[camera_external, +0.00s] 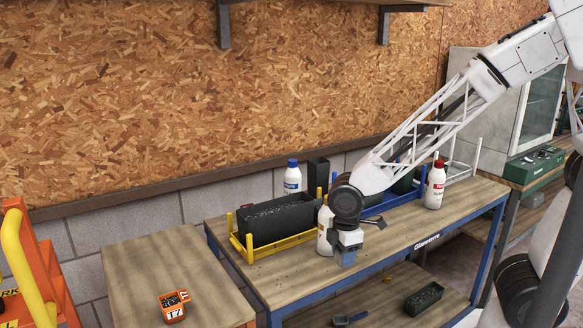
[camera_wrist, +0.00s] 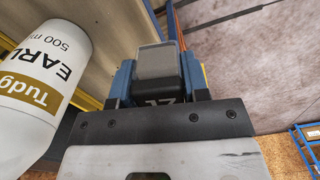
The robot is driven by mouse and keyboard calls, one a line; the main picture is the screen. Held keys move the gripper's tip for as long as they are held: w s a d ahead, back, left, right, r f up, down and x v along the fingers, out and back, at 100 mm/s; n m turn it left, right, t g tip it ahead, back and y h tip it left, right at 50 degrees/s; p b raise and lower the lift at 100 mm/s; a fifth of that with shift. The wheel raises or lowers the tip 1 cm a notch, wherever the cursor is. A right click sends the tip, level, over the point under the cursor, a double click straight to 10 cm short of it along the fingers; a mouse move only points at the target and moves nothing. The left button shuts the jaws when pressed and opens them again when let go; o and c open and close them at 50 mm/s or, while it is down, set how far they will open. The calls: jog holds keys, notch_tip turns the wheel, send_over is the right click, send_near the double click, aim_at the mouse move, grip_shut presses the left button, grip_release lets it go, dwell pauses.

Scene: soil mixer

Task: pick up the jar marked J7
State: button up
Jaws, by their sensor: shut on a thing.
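My gripper (camera_external: 346,258) is at the front edge of the blue-framed bench in the external view, pointing down. In the wrist view its blue fingers (camera_wrist: 160,85) are shut on a small grey block-like thing (camera_wrist: 157,62). White marks show on the dark part below it, partly hidden; I cannot read them surely or tell whether it is the jar J7. A small orange container (camera_external: 172,309) with a dark filling stands on the left table. Its white mark ends in 7, but its first character is unclear.
A white bottle (camera_wrist: 35,85) is close to the left of my gripper in the wrist view. A black trough (camera_external: 277,221) stands in a yellow rack (camera_external: 249,250). Two more bottles, blue-capped (camera_external: 292,178) and red-capped (camera_external: 435,187), stand on the bench. A black tray (camera_external: 424,298) lies on the lower shelf.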

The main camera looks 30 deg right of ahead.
jog(key=shift+s+d+r, duration=0.15)
jog(key=shift+s+d, duration=0.95)
jog(key=shift+s, duration=0.25)
